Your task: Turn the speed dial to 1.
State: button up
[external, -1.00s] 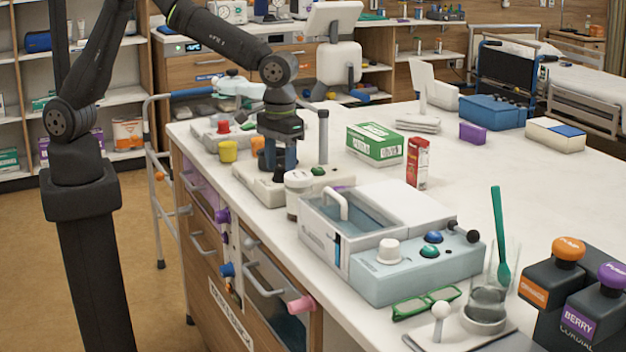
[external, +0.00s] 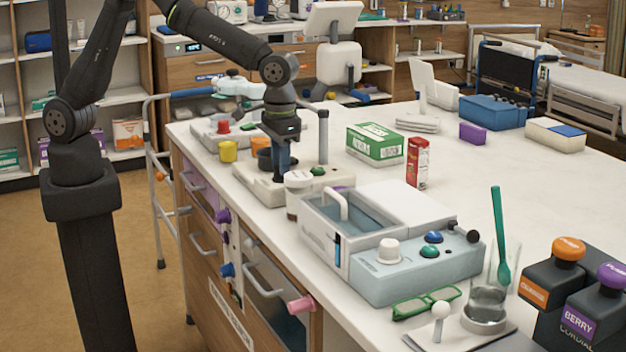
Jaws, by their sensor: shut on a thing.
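The speed dial (external: 279,177) is a dark knob on top of a low cream-coloured device (external: 247,184) near the left edge of the counter. My gripper (external: 281,165) points straight down over it and is shut on it. The fingers hide much of the dial, and its marks and pointer cannot be read in this view. A green button (external: 318,171) sits on the same device to the right of the dial.
A grey post (external: 323,140) rises close to the right of my gripper. A lidded jar (external: 298,190) stands in front of the device. A yellow cup (external: 228,151) is to its left. A blue-grey bath unit (external: 405,275) stands nearer.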

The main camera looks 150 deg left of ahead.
jog(key=m, duration=0.4)
jog(key=shift+m, duration=2.2)
jog(key=o, duration=1)
jog(key=shift+r, duration=0.1)
notch_tip(320, 180, up, 17)
jog(key=shift+r, duration=0.15)
notch_tip(320, 180, down, 18)
jog(key=shift+r, duration=0.25)
